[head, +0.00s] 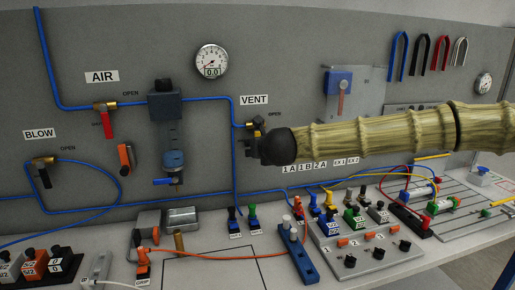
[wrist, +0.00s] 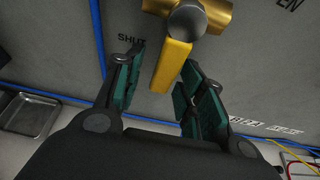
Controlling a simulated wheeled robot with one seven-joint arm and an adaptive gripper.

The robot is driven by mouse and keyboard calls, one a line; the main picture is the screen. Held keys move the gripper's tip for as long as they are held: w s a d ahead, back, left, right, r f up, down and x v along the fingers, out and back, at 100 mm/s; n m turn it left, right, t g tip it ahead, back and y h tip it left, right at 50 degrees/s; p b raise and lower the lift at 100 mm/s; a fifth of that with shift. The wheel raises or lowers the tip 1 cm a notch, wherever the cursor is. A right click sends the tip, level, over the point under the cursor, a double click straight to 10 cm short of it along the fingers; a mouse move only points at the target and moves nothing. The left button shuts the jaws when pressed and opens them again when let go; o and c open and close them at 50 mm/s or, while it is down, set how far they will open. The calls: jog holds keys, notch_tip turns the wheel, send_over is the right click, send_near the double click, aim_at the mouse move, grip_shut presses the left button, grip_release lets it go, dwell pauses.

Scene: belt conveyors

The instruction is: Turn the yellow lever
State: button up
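The yellow lever (wrist: 174,62) hangs down, slightly tilted, from a brass valve (wrist: 215,14) in the wrist view, near the printed word SHUT. My gripper (wrist: 163,88) is open, with one green-padded finger on each side of the lever's lower part. A gap shows on the left; the right finger is closer, and I cannot tell if it touches. In the head view my gripper (head: 251,141) is at the valve under the VENT label (head: 254,100), and my arm reaches in from the right. The lever is mostly hidden there.
A blue air line (head: 233,170) runs down the grey panel just left of the valve. A red lever (head: 107,124) under AIR and a gauge (head: 211,60) are further left and above. The bench below holds a metal tray (wrist: 32,113), connectors and a control block (head: 370,262).

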jog(key=v, duration=1.2)
jog(key=shift+f, duration=0.1)
